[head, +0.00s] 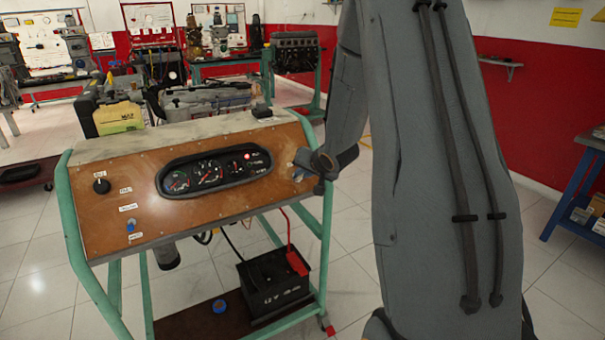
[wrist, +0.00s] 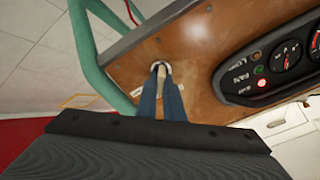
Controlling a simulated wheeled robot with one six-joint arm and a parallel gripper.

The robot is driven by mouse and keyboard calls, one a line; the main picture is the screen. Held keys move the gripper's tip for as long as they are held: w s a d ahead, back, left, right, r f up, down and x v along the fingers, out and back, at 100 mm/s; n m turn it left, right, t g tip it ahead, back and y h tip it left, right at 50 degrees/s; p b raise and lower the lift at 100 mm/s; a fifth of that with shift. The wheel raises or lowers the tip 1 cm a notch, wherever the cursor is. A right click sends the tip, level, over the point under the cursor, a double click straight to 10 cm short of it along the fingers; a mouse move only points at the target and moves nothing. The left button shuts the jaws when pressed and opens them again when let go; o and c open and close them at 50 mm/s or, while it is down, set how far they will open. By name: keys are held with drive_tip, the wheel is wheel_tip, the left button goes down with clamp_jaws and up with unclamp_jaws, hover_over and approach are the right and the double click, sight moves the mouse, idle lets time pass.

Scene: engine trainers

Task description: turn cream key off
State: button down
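The cream key (wrist: 161,67) is at the right end of the brown instrument panel (head: 115,215). In the wrist view only a small pale part of it shows between my fingertips. My gripper (head: 300,167) is at the panel's right end, its blue fingers close together with a narrow gap. In the wrist view my gripper (wrist: 160,72) is shut on the key, one finger on each side. The key's turned angle is hidden by the fingers. A red lamp (wrist: 262,83) glows on the gauge cluster (head: 214,170).
A black knob (head: 101,186) and a blue switch (head: 131,225) are at the panel's left side. A green frame (head: 327,215) carries the panel, with a black battery (head: 275,285) on its lower shelf. Open tiled floor lies around it.

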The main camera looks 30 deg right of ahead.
drive_tip(key=shift+n, duration=0.3)
drive_tip(key=n+p, duration=0.1)
drive_tip(key=n, duration=0.2)
drive_tip(key=shift+n, duration=0.4)
drive_tip(key=shift+a+n+y, duration=0.15)
drive_tip(key=shift+n+y, duration=0.25)
drive_tip(key=shift+n, duration=1.4)
drive_tip(key=c, duration=1.9)
unclamp_jaws()
drive_tip(key=shift+o, duration=0.2)
drive_tip(key=shift+r, duration=0.15)
